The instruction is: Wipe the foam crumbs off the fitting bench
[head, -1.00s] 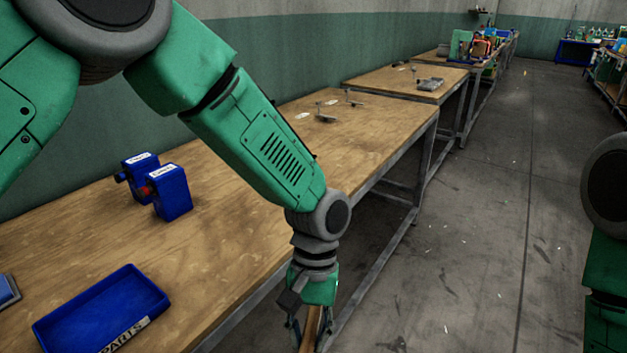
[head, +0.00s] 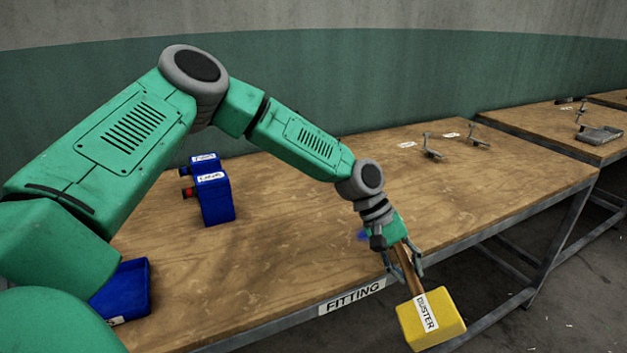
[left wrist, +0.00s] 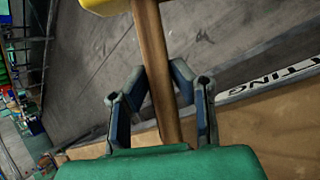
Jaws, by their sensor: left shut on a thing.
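My left gripper (head: 402,268) is shut on the wooden handle (head: 408,272) of a duster. The duster's yellow block head (head: 432,318), labelled DUSTER, hangs below the gripper, out past the front edge of the bench. In the left wrist view the handle (left wrist: 155,75) runs between the fingers, with a bit of the yellow head at the top. The fitting bench (head: 320,215) has a wooden top and a FITTING label on its front edge. I cannot make out foam crumbs on it. My right gripper is not in view.
Two blue boxes (head: 215,199) with labels stand on the bench toward the back left. A blue parts tray (head: 135,290) is partly hidden by my arm. Small metal fixtures (head: 430,148) and white labels lie at the far right end. The bench's middle is clear.

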